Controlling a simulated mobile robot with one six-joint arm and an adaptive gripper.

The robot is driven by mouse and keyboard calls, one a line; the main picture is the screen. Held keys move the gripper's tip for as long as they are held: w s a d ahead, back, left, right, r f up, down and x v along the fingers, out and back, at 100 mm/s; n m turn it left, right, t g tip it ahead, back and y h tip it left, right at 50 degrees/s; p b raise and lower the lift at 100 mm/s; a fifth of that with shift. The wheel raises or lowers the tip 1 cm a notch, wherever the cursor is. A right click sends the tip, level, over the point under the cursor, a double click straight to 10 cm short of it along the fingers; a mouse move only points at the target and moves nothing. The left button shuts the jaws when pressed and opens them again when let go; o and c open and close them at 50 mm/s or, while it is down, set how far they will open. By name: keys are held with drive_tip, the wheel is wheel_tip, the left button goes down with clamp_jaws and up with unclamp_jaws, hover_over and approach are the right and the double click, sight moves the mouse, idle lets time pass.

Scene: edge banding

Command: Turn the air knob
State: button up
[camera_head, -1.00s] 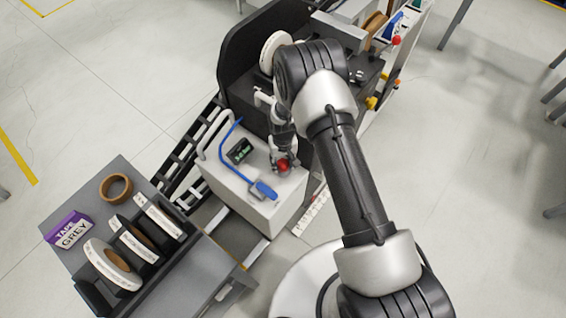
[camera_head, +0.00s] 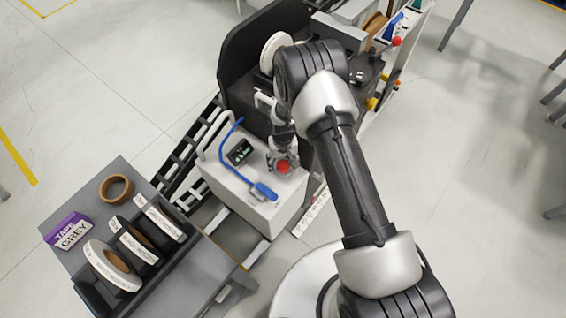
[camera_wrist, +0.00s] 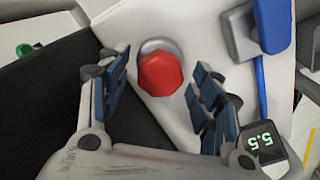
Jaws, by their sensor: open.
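The red air knob (camera_head: 283,167) sits on the top of a white box-shaped unit (camera_head: 235,185) in the head view. In the wrist view the red knob (camera_wrist: 160,74) is faceted, with a grey round base partly showing behind it. My gripper (camera_head: 282,158) is over the knob end of the unit. In the wrist view my gripper (camera_wrist: 155,80) is open, with one blue-padded finger on each side of the knob. A gap shows between the knob and both fingers.
A blue hose with a blue handle (camera_head: 263,191) lies on the unit beside the knob. A small display (camera_wrist: 262,142) reads 5.5. A dark machine panel (camera_head: 237,50) stands behind. A grey cart (camera_head: 84,180) with tape rolls is at left.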

sight(283, 165)
wheel_tip(283, 165, up, 12)
idle(0.6)
drive_tip(key=shift+s, duration=0.1)
idle(0.4)
